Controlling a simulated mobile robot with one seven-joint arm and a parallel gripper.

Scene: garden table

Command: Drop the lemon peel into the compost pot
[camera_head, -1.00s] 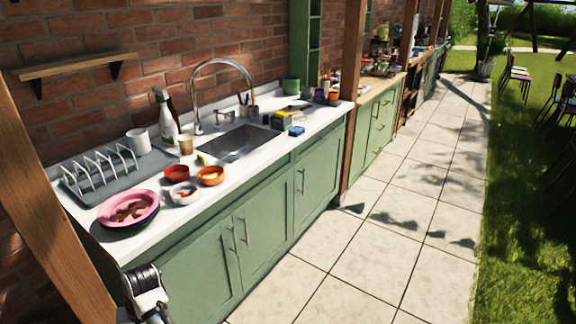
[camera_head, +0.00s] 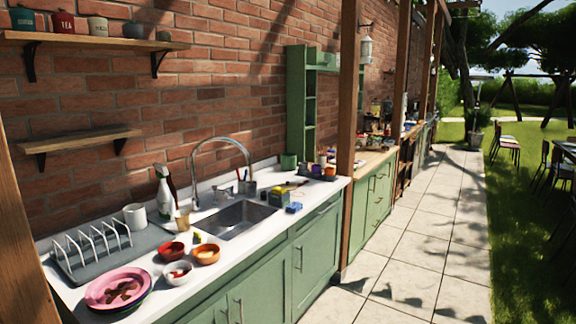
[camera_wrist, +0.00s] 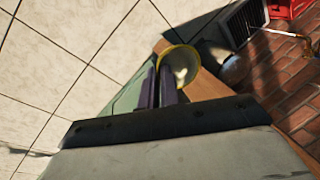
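A small yellow-green piece (camera_head: 197,238), perhaps the lemon peel, lies on the white counter behind the small bowls; it is too small to be sure. A green pot (camera_head: 289,161) stands at the back of the counter beyond the sink; I cannot tell whether it is the compost pot. In the wrist view, a round yellow-rimmed vessel (camera_wrist: 182,63) shows beyond my gripper (camera_wrist: 158,72), low down by a wooden post. My gripper is out of the head view.
Red (camera_head: 172,250), white (camera_head: 178,272) and orange (camera_head: 207,254) bowls stand near pink plates (camera_head: 118,288). A dish rack (camera_head: 95,246), mug (camera_head: 135,215), spray bottle (camera_head: 164,190) and sink (camera_head: 237,217) share the counter. The tiled path (camera_head: 425,240) is clear.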

